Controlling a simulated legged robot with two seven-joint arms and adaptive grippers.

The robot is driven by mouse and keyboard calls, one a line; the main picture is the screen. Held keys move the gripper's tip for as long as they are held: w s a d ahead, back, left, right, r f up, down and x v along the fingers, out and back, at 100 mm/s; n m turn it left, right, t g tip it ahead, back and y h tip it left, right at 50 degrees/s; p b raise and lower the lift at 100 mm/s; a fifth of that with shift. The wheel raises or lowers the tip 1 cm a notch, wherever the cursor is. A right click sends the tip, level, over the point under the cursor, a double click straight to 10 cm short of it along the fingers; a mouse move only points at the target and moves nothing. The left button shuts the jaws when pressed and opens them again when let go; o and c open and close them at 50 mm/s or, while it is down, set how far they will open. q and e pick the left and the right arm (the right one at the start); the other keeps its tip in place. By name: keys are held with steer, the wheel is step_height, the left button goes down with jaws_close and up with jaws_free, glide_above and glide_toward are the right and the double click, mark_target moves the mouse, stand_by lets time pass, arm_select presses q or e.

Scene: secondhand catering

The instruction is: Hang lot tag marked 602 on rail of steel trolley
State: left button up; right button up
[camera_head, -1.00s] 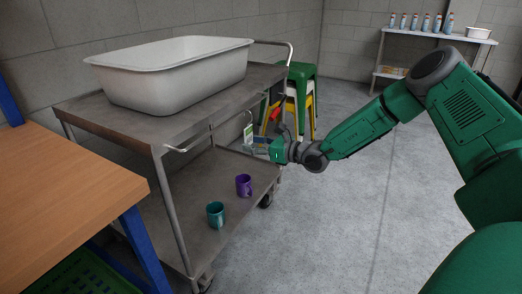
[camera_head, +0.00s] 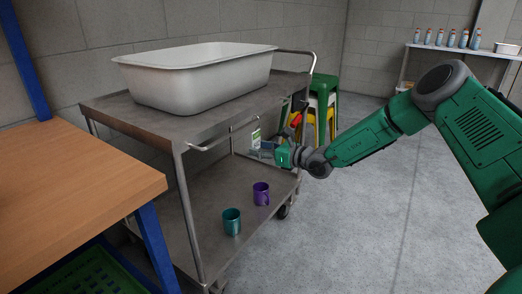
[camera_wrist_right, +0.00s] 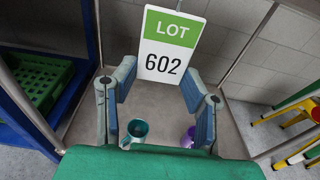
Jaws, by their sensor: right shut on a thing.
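The lot tag marked 602 (camera_wrist_right: 166,52) is white with a green top band reading LOT. It is held upright in my right gripper (camera_wrist_right: 158,82), between the two blue-padded fingers. In the head view the tag (camera_head: 256,138) and my right gripper (camera_head: 264,150) are beside the long right side of the steel trolley (camera_head: 150,124), near its side rail (camera_head: 212,145). My left gripper is not in view.
A large white tub (camera_head: 195,82) fills the trolley's top. A teal mug (camera_head: 231,222) and a purple mug (camera_head: 261,193) stand on its lower shelf. A wooden table (camera_head: 70,190) is at left, stacked stools (camera_head: 324,92) behind. The floor at right is clear.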

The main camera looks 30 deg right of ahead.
steer(key=shift+d, duration=0.15)
steer(key=o, duration=1.1)
steer(key=shift+c, duration=0.2)
steer(key=f+v, duration=0.1)
steer(key=v, duration=1)
steer(key=shift+s+d+r, duration=0.2)
steer(key=shift+s+r, duration=0.15)
steer(key=shift+s, duration=0.1)
